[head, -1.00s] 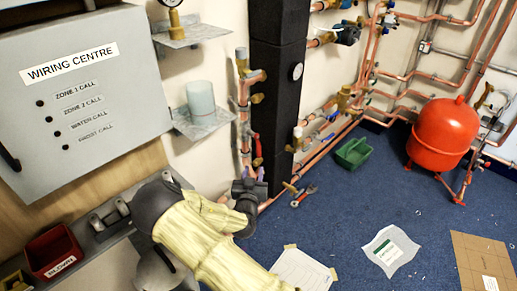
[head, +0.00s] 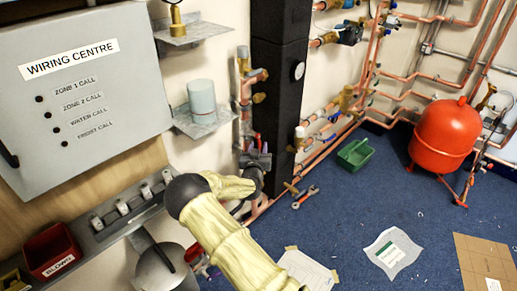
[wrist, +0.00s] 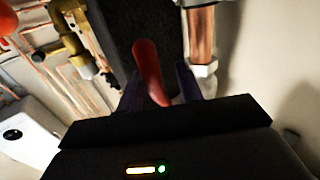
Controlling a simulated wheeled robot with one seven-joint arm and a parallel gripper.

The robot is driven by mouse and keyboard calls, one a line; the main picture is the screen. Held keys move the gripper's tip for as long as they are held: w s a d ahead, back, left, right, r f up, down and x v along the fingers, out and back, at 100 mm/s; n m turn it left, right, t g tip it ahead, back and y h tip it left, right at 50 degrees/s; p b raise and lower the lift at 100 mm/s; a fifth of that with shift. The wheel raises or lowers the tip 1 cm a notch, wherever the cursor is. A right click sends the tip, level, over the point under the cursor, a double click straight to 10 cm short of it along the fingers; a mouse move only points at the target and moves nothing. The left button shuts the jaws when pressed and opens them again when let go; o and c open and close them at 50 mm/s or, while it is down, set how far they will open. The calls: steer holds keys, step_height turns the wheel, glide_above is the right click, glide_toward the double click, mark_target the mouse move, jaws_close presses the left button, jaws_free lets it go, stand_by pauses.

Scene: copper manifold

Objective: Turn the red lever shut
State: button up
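The red lever (wrist: 148,68) stands in front of a dark upright block in the wrist view, beside a copper pipe with a silver fitting. In the head view only a small part of the red lever (head: 258,141) shows, just above my gripper (head: 254,156). In the wrist view the purple fingers of my gripper (wrist: 160,88) are apart, with the lever's lower end between them. I cannot tell whether either finger touches it. The valve body under the lever is hidden by my gripper.
A black column (head: 275,85) stands right behind the lever. A shelf (head: 203,121) with a pale cylinder is above left. Open blue floor lies between.

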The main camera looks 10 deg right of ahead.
steer(key=shift+d, duration=0.3)
steer(key=shift+s+d, duration=0.1)
jaws_close()
steer(key=shift+f, duration=0.1)
